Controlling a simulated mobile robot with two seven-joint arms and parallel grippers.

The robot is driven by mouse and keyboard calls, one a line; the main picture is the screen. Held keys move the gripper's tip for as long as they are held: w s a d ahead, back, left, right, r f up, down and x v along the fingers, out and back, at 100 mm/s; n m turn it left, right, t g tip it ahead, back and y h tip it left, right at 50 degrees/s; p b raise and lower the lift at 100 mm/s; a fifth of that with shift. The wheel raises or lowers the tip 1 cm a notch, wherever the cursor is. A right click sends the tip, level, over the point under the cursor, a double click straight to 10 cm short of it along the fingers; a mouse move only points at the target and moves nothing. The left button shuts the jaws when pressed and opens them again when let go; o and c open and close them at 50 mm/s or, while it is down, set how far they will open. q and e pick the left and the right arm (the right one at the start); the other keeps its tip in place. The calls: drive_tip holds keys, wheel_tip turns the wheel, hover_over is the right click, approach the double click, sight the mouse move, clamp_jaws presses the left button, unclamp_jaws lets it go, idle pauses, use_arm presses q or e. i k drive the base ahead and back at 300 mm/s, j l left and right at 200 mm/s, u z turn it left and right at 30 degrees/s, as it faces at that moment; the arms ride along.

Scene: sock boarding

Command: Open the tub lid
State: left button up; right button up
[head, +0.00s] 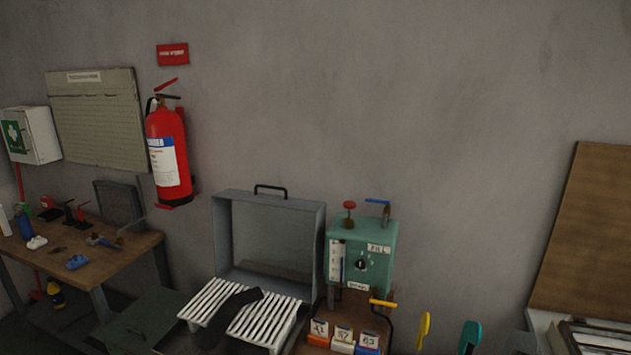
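A dark green, flat-topped box (150,312) stands low at the bottom left, beside the wooden bench. It may be the tub. Its top looks flat and closed, with a small dark handle-like part on it, and its lower part is cut off by the picture edge. A grey metal box with a top handle (268,232) stands right of it, its front open behind a white slatted rack (270,325). A dark sock-like cloth (232,308) lies across the rack. Neither of my grippers shows in the head view.
A teal unit with valves (378,266) stands right of the grey box, with numbered bins (343,338) below. Yellow (423,328) and teal (469,337) upright shapes stand further right. A cluttered wooden bench (125,250) is at left. A fire extinguisher (168,155) hangs on the wall.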

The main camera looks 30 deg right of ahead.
sight(226, 269)
drive_tip(key=i+j+z, duration=0.6)
drive_tip(key=j, duration=0.35)
drive_tip(key=i+l, duration=0.05)
drive_tip(key=i, duration=0.05)
